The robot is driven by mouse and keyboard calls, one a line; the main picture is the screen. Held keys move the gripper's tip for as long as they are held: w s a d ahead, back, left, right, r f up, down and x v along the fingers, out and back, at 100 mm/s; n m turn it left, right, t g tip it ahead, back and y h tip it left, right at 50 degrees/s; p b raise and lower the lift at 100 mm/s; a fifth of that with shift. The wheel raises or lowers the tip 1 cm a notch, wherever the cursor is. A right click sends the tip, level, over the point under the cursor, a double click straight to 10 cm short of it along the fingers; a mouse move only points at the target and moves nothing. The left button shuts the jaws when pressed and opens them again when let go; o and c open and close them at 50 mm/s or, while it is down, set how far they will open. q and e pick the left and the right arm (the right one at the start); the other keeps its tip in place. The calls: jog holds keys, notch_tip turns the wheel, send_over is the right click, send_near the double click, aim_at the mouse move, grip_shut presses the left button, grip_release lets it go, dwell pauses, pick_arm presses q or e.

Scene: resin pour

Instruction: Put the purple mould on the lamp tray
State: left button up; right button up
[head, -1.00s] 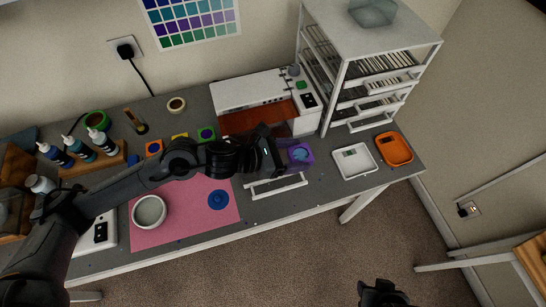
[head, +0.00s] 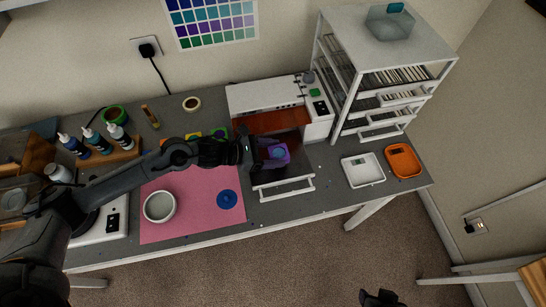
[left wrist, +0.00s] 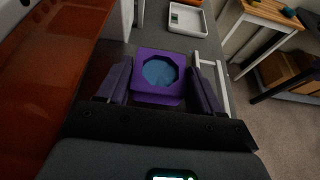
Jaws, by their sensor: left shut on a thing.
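The purple mould (head: 277,154) is square with a blue fill in its round-cornered hollow. My left gripper (head: 262,153) is shut on it; the left wrist view shows the mould (left wrist: 158,72) between the two fingers, level, its blue fill facing up. The lamp tray (head: 284,182) is pulled out in front of the white curing lamp (head: 265,97), with a white front and handle. The mould is over the dark tray floor in the head view; I cannot tell whether it touches it. My right gripper (head: 381,298) is low at the bottom edge, its jaws unclear.
A white tray (head: 362,170) and an orange tray (head: 403,160) lie right of the lamp. A shelf rack (head: 385,75) stands behind them. A pink mat (head: 190,222) at left bears a white ring-shaped bowl (head: 159,207) and a blue disc (head: 227,199).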

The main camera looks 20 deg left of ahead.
pick_arm(q)
notch_tip(320, 180, down, 4)
jog(key=shift+d+r+p, duration=0.1)
jog(key=shift+r+p, duration=0.1)
jog(key=shift+p, duration=0.2)
jog(key=shift+f, duration=0.15)
jog(key=shift+f+b, duration=0.1)
jog(key=shift+b, duration=0.2)
jog(key=o, duration=1)
jog(key=shift+o, duration=0.2)
